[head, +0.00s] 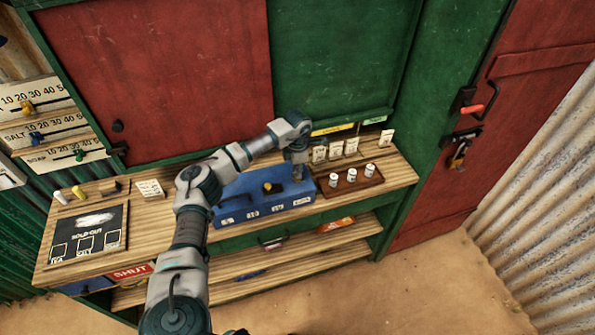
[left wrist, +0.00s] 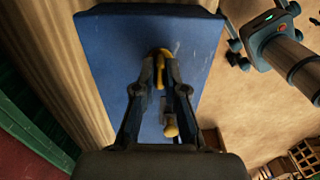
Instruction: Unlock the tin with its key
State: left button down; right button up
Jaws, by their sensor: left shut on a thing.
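The blue tin (head: 240,208) stands on the wooden counter, with pale labels along its front. A small brass piece (head: 268,187) shows on the tin. My left gripper (head: 298,172) reaches down at the tin's right end. In the left wrist view, its fingers (left wrist: 161,75) are shut on a brass key (left wrist: 160,54), whose rounded loop shows between the tips against the blue tin (left wrist: 110,50). Its lower end is hidden. A brass knob (left wrist: 170,129) shows between the fingers.
A dark tray (head: 350,188) with several white pots stands right of the tin, with white cards behind. A black board (head: 88,235) lies at the left. Shelves (head: 300,258) are below the counter. A red door (head: 440,185) with a bolt and a padlock is at the right.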

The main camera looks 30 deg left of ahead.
dwell(0.3)
pick_arm(q)
jog(key=c, duration=1.4)
grip_release()
jog(key=shift+w, duration=0.1)
jog(key=shift+o, duration=0.8)
jog(key=shift+f, duration=0.1)
jog(key=shift+r, duration=0.4)
notch_tip(320, 180, up, 11)
jog(key=shift+w+a, duration=0.1)
jog(key=shift+a, duration=0.05)
